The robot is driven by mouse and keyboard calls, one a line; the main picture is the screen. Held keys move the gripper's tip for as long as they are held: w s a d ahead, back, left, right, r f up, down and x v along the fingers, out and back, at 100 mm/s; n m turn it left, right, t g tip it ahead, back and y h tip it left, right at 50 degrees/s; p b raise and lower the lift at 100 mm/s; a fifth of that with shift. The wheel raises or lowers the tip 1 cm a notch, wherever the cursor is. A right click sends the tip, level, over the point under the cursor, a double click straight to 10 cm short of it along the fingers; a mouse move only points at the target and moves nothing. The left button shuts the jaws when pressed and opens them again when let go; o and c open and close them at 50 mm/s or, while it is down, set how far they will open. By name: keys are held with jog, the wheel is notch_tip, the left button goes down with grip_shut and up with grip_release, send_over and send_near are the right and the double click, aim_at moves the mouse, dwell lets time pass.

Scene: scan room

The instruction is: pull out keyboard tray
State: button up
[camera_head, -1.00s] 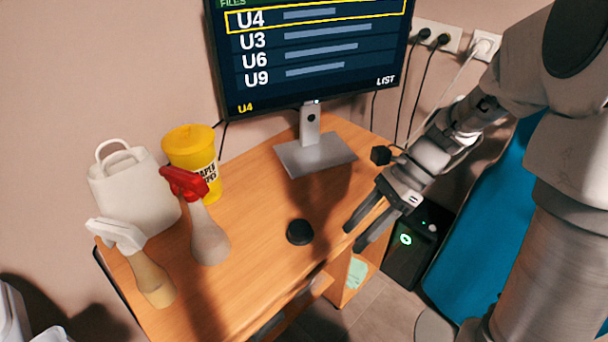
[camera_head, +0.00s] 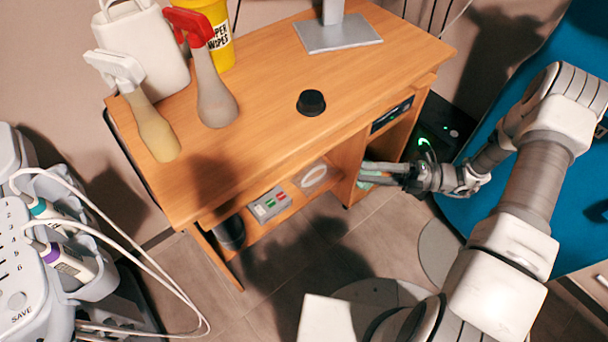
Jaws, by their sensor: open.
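The wooden desk (camera_head: 270,80) stands at the middle, seen from above and in front. Its keyboard tray cannot be made out clearly; the tabletop's front edge hides most of the space just under it. A lower wooden shelf (camera_head: 243,235) shows beneath, and I cannot tell whether it is the tray. My gripper (camera_head: 366,173) is open and empty, its fingers pointing left. It is lower than the tabletop, in front of the desk's right-hand compartment, near the upright panel (camera_head: 347,165). I cannot tell whether it touches the desk.
A grey device (camera_head: 269,205) lies on the shelf. A blue couch (camera_head: 530,95) borders the right.

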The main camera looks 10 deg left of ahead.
aim_at(302, 168)
jog(key=shift+m, duration=0.3)
jog(key=a+b, duration=0.1)
jog(key=a, duration=0.4)
jog(key=s+a+b, duration=0.1)
jog(key=a, duration=0.5)
jog(key=a+b, duration=0.1)
jog(key=a, duration=0.5)
jog(key=shift+s+a+f, duration=0.2)
jog(key=shift+f, duration=0.05)
grip_shut()
dwell(0.4)
